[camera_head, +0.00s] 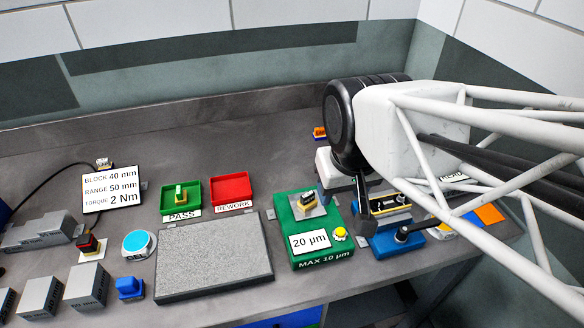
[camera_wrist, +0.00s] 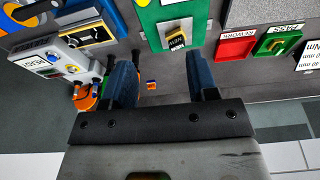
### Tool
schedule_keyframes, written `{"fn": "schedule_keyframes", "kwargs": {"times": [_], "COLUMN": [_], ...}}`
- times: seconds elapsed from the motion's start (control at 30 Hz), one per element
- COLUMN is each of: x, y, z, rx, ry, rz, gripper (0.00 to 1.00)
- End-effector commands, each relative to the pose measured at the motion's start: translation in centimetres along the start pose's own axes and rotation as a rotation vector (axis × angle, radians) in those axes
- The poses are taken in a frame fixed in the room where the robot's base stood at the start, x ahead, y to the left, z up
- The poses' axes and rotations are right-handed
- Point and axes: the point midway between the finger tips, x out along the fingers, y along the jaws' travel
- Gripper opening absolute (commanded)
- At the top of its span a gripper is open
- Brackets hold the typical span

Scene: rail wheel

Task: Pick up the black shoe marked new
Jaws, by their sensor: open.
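A small black and yellow shoe (camera_head: 307,200) sits on the grey plate of the green gauge box (camera_head: 284,238). My gripper (camera_head: 362,205) is above the bench, to the right of the shoe in the head view, and partly hidden by my arm. In the wrist view my gripper's (camera_wrist: 163,80) two dark fingers are wide apart with nothing between them. The shoe appears beyond the fingertips, apart from them.
A green PASS tray (camera_head: 165,202) holding a small yellow-green piece and a red REWORK tray (camera_head: 231,204) stand left. A grey surface plate (camera_head: 212,286) lies in front. A blue device with a black lever (camera_head: 402,235) and an orange patch (camera_head: 489,214) are right. Several grey blocks stand far left.

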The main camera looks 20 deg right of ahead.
Motion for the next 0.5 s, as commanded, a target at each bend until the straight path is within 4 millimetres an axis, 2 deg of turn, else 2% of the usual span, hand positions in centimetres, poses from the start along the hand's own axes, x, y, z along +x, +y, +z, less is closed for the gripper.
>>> {"fn": "schedule_keyframes", "kwargs": {"times": [0.03,0.1,0.5], "x": [0.0,0.0,0.2], "y": [0.0,0.0,-0.14], "z": [0.0,0.0,0.12], "rx": [0.0,0.0,0.025], "ry": [0.0,0.0,-0.001], "rz": [0.0,0.0,-0.014], "gripper": [0.61,0.72,0.72]}}
